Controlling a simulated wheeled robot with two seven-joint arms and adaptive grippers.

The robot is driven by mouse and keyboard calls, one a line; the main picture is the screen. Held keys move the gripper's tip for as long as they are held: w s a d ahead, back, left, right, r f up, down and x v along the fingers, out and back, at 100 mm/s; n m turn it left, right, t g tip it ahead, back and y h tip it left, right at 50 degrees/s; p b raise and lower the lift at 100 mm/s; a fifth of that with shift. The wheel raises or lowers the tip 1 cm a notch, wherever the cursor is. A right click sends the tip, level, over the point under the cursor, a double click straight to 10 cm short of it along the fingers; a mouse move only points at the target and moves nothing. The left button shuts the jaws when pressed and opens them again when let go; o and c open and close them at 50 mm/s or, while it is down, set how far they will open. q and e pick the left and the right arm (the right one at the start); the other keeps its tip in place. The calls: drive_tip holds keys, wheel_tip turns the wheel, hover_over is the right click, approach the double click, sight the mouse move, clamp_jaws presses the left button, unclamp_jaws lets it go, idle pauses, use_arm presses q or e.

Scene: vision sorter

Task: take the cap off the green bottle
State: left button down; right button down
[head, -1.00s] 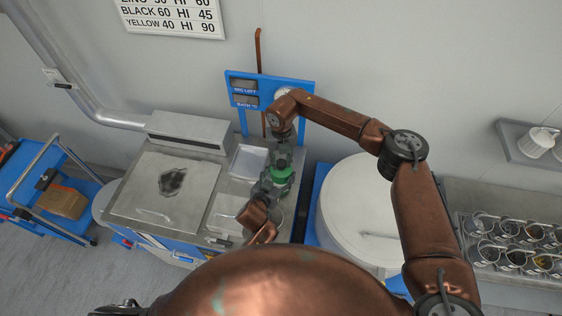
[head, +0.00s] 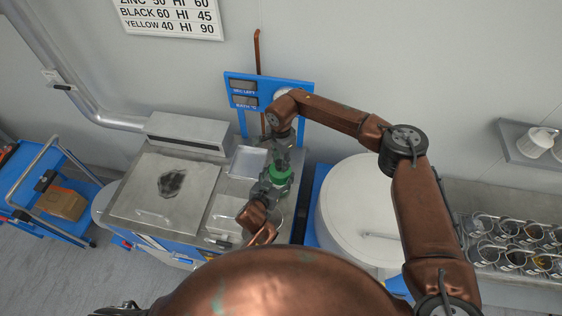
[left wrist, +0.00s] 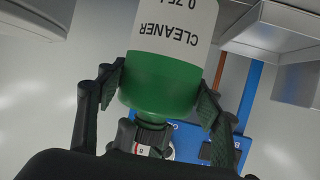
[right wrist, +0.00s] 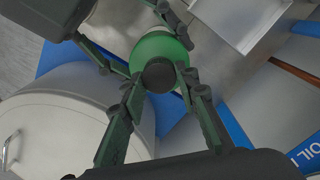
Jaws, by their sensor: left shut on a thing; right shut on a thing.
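The green bottle (head: 281,176) is held up over the right part of the steel bench. In the left wrist view the bottle (left wrist: 160,92) has a green shoulder and a white label reading CLEANER. My left gripper (left wrist: 163,88) is shut around the bottle's body from the side. The dark cap (right wrist: 158,75) shows end-on in the right wrist view, on the bottle's top. My right gripper (right wrist: 160,82) comes from above, with its fingers shut on the cap at either side. The head view leaves the cap unclear between the grippers.
A steel bench (head: 130,226) with a lidded top and a shallow tray (head: 248,161) lies below. A large round white lid (head: 350,220) is to the right. A blue gauge panel (head: 298,88) stands behind. Metal cups (head: 510,240) fill the far right; a blue cart (head: 50,225) is left.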

drive_tip(key=n, duration=0.4)
drive_tip(key=shift+w+d+r, duration=0.1)
drive_tip(key=shift+w, duration=0.25)
drive_tip(key=n, duration=0.4)
drive_tip(key=shift+r, duration=0.15)
drive_tip(key=shift+s+a+r, duration=0.1)
drive_tip(key=shift+a+r, duration=0.1)
drive_tip(key=shift+r, duration=0.65)
drive_tip(key=shift+s+r, duration=0.1)
